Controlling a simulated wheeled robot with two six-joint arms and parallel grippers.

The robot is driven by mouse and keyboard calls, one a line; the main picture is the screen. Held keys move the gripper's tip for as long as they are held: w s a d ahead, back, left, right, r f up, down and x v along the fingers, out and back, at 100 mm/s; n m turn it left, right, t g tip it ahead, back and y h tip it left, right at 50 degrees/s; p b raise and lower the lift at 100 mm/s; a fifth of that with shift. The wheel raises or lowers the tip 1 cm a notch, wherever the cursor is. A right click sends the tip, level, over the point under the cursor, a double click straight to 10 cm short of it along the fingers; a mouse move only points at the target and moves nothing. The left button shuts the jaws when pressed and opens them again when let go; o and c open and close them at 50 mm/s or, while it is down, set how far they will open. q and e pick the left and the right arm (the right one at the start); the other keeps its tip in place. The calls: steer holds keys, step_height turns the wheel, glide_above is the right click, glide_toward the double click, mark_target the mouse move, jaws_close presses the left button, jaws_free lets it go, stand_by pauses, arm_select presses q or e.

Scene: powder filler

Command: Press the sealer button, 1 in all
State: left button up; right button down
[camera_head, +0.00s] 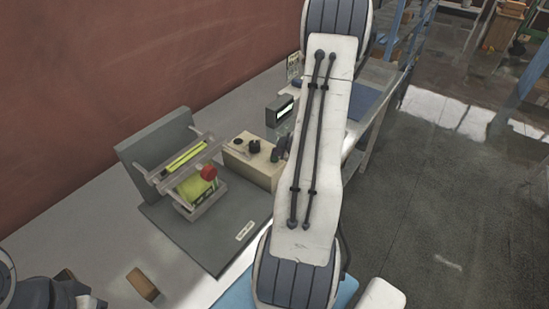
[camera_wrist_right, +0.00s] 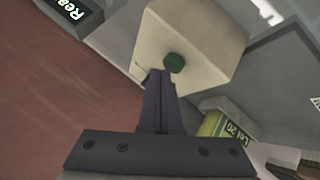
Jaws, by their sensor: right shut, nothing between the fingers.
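The beige control box (camera_head: 252,164) stands beside the sealer, with dark knobs on top in the head view. In the right wrist view the box (camera_wrist_right: 195,40) carries a round dark green button (camera_wrist_right: 174,62). My right gripper (camera_wrist_right: 160,76) is shut and empty, its fingertips right beside the button in that view; I cannot tell whether they touch it. In the head view my right gripper (camera_head: 281,149) is small and dark at the box's right end. The sealer (camera_head: 155,150) holds a yellow-green pouch (camera_head: 198,187). Dark parts of my left arm show at the lower left; its jaws are unclear.
A red knob (camera_head: 209,172) stands on the sealer's front. A small display (camera_head: 280,109) stands behind the box. The grey base plate (camera_head: 215,232) lies on the table. A brown block (camera_head: 143,285) lies near the front. A reddish wall runs along the left.

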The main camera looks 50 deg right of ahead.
mark_target(277, 159)
steer(key=shift+f+b, duration=0.5)
stand_by(0.6)
steer(key=shift+r, duration=0.1)
steer(key=shift+r+p, duration=0.85)
steer(key=shift+p, duration=0.05)
steer(key=shift+r, duration=0.15)
step_height(277, 159, up, 5)
steer(key=p, duration=0.4)
steer(key=shift+p, duration=0.3)
stand_by(0.5)
